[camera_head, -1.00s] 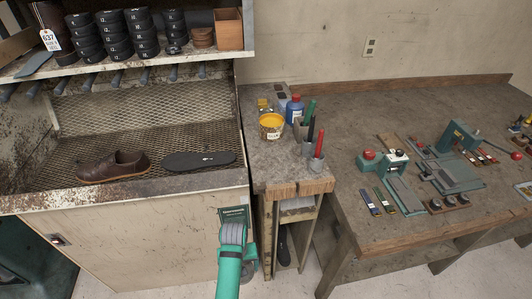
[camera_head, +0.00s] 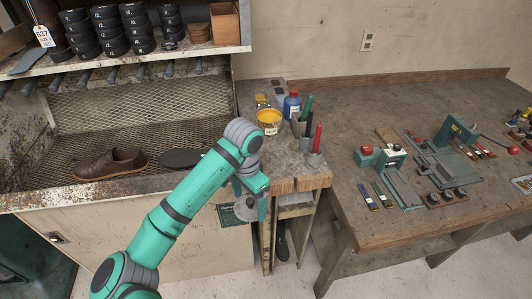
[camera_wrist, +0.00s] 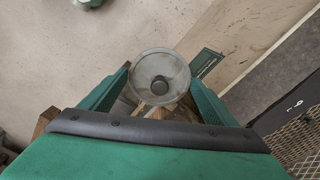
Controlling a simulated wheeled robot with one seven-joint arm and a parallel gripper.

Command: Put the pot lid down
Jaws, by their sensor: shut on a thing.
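My gripper (camera_head: 256,204) is at the end of my green arm, in front of the small wooden stand's left edge. In the wrist view, my gripper (camera_wrist: 160,76) is shut on the pot lid (camera_wrist: 151,66), a round grey disc with a dark central knob.
The stand top (camera_head: 283,171) also holds a blue bottle (camera_head: 292,105) and cups with red- and green-handled tools. A brown shoe (camera_head: 110,162) and a dark sole (camera_head: 181,158) lie on the mesh shelf at left. The workbench (camera_head: 420,222) at right has a green device and bare patches.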

